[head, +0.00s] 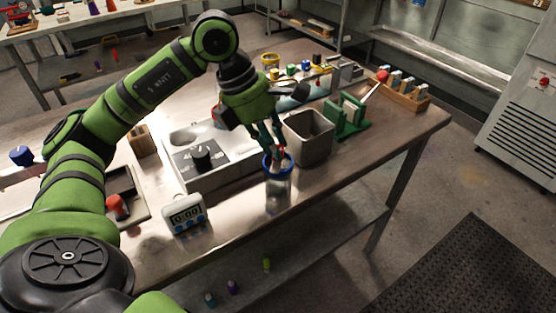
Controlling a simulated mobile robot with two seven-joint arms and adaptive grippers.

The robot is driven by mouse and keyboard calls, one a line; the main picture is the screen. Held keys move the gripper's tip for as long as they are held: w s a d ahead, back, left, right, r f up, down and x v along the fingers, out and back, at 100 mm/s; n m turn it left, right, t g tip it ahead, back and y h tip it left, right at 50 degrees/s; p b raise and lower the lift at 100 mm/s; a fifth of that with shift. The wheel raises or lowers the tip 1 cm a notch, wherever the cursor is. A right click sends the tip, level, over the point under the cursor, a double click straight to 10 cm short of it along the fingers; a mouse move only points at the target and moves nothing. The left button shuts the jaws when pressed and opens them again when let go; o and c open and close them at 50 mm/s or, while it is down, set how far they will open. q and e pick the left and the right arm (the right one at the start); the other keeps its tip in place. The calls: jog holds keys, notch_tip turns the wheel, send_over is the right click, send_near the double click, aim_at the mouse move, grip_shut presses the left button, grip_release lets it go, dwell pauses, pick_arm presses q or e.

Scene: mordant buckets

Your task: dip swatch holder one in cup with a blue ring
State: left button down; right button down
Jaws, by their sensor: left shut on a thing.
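A clear cup with a blue ring (278,186) stands upright near the front edge of the steel table. My left gripper (273,150) points down directly over it, its fingertips at the height of the blue rim. It is shut on a thin, partly hidden piece, seemingly the swatch holder; its number cannot be read. The lower part of that piece appears to be inside the cup's mouth. How deep it reaches is too small to tell. My right gripper is not in view.
A grey square bin (309,138) stands just right of the cup, with a green stand (348,120) beyond it. A wooden rack (405,97) is at the far right. A hotplate-like unit (197,167) and a white timer (184,213) are left of the cup.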

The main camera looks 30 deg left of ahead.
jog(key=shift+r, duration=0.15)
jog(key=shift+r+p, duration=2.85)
jog(key=shift+p, duration=0.15)
dwell(0.5)
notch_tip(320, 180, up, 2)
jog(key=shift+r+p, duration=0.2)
jog(key=shift+p, duration=1)
